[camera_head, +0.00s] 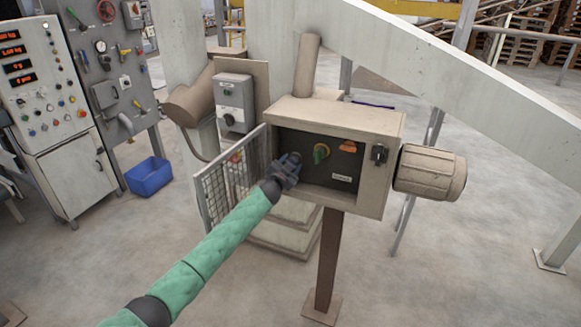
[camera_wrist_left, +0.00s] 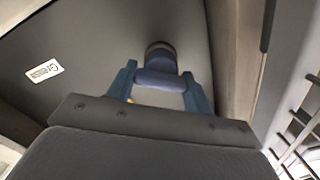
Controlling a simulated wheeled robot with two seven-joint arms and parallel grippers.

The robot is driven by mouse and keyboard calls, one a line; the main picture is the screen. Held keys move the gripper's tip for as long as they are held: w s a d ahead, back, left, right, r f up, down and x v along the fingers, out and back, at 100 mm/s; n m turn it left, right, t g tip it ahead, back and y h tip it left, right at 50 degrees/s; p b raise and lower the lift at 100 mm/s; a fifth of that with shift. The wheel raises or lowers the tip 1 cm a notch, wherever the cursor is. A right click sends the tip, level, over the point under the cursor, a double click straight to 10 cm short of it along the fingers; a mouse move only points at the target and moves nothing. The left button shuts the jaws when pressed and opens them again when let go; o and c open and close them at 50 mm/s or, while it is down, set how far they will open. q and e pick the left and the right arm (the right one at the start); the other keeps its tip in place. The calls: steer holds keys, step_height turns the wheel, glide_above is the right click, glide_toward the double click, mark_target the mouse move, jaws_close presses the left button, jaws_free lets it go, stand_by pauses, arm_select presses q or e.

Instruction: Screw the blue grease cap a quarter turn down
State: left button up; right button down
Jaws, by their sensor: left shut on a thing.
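The blue grease cap (camera_wrist_left: 160,68) sits on a dark round fitting on the panel in the left wrist view. My left gripper (camera_wrist_left: 160,88) is around it, with a blue finger on each side, shut on the cap. In the head view my left gripper (camera_head: 288,168) reaches into the left side of the open box and hides the cap there. My right gripper is not in view.
The beige box (camera_head: 390,186) holds a dark panel with a green-and-yellow knob (camera_head: 321,153) and an orange part (camera_head: 347,147). A mesh door (camera_head: 228,182) stands open at its left. A motor (camera_head: 430,172) sticks out at the right. A blue bin (camera_head: 149,177) stands on the floor.

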arm_select(q)
steer(key=shift+m, duration=0.3)
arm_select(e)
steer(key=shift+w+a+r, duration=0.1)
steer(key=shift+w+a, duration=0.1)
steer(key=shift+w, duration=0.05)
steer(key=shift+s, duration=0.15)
arm_select(q)
steer(key=o, duration=1)
steer(key=shift+s, duration=0.15)
steer(key=shift+s+a+f, duration=0.1)
steer(key=shift+s+a, duration=0.1)
steer(key=shift+b+v, duration=1.45)
steer(key=shift+v, duration=2.05)
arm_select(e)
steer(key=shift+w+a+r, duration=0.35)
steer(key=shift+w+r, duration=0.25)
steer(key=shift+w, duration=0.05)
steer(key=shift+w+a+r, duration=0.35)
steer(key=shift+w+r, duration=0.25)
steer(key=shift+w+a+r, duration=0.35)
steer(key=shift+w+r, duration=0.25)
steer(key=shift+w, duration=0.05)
